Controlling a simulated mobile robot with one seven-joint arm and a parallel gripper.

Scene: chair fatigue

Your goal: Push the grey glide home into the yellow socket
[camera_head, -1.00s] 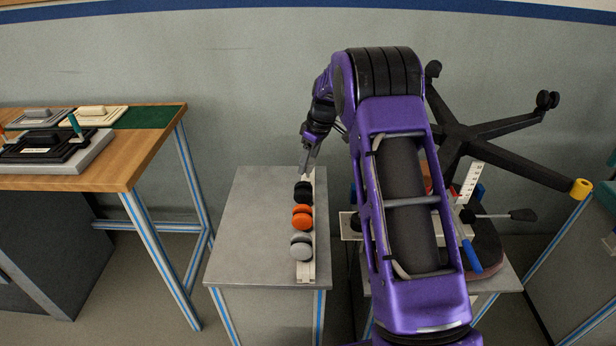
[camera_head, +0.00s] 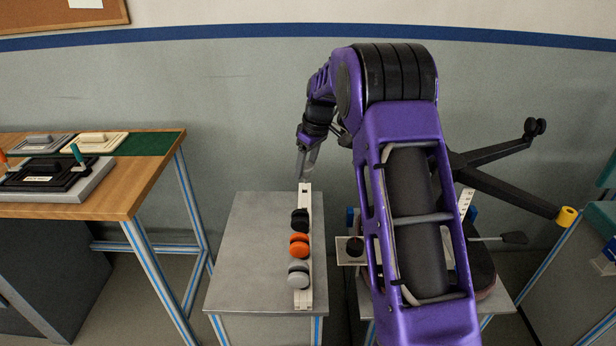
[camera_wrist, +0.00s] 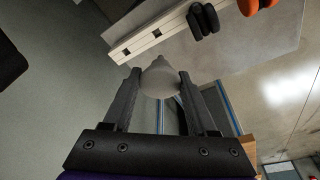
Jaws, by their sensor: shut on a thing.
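My gripper (camera_wrist: 160,78) is shut on a pale grey, rounded, tapering piece, which looks like the grey glide (camera_wrist: 160,80). The glide sits between the two fingertips in the wrist view. In the head view my gripper (camera_head: 305,172) points down near the far end of the white rail; the glide cannot be made out there. The yellow socket (camera_head: 567,217) is at the end of a black chair-base leg (camera_head: 512,190), far to the right of my gripper. The socket is empty as far as I can see, and its opening is too small to make out.
The white rail (camera_head: 304,290) on the grey bench (camera_head: 245,255) holds black (camera_head: 300,221), orange (camera_head: 299,245) and grey (camera_head: 298,273) castors. My arm hides much of the chair base and its stand. A wooden table (camera_head: 150,160) stands left.

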